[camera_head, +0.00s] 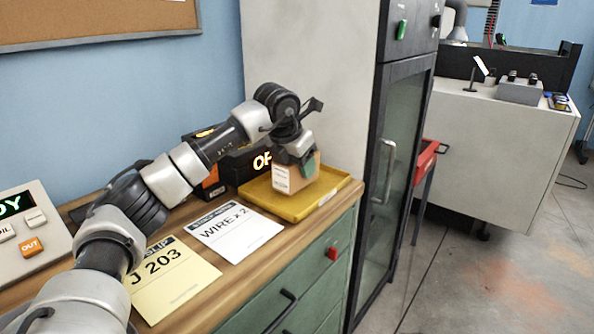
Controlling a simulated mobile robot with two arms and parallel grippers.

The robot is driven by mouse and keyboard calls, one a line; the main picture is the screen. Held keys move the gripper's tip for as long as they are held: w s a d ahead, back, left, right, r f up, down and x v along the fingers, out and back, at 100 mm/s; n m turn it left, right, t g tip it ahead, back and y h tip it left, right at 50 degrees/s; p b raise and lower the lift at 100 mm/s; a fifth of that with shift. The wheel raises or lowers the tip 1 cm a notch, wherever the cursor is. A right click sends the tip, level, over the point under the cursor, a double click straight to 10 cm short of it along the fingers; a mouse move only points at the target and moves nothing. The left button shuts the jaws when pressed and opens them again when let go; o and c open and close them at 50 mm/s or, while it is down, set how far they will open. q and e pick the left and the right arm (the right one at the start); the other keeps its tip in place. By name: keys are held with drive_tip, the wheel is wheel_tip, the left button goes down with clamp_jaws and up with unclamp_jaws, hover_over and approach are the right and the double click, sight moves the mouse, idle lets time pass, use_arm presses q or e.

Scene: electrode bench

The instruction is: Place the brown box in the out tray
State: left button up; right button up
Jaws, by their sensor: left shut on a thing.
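The brown box (284,179) is a small carton with a white label on its front face. It is at the yellow tray (335,186), near the tray's middle, with its lower edge close to the tray floor. I cannot tell whether it touches the floor. My left gripper (301,158) comes down from above and is shut on the brown box, hiding part of its top. The tray lies on the wooden top of a green drawer cabinet. My right gripper is not in view.
A white sheet (235,230) and a yellow slip (170,278) lie in front-left. A control panel (30,230) is at far left. A tall cabinet (315,70) stands close behind.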

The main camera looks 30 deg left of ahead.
use_arm(q)
drive_tip(key=shift+f, duration=0.45)
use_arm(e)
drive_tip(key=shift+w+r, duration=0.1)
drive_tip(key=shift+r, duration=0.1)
use_arm(q)
drive_tip(key=shift+f, duration=0.15)
drive_tip(key=o, duration=1.1)
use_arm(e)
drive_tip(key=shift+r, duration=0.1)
use_arm(q)
drive_tip(key=shift+r, duration=0.2)
drive_tip(key=p+v, duration=0.1)
drive_tip(key=v, duration=1.1)
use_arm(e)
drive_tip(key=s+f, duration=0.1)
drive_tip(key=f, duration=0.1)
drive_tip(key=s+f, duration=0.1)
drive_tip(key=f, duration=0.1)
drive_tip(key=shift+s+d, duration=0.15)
